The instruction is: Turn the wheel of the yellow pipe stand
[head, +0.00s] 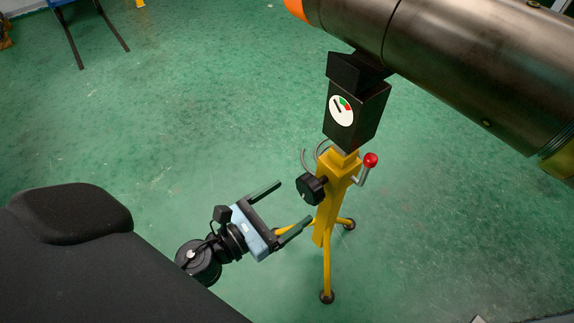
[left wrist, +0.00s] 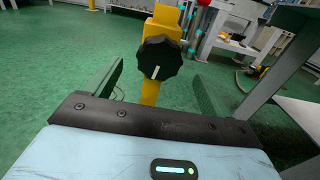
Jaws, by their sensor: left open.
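The yellow pipe stand (head: 336,195) stands upright on tripod legs in the head view, with a black knobbed wheel (head: 311,188) on its left side. In the left wrist view the wheel (left wrist: 159,58) faces me, with a white mark on it, in front of the yellow post (left wrist: 152,93). My left gripper (head: 288,207) is open and empty, just left of and below the wheel. In the left wrist view its two fingers are spread to either side below the wheel, apart from it. My right gripper is not in view.
A black box with a round gauge (head: 341,110) tops the stand, under a large metal pipe (head: 440,60). A red-tipped lever (head: 370,160) sticks out on the stand's right. The green floor around is mostly clear. A grey table (left wrist: 292,70) stands at right in the left wrist view.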

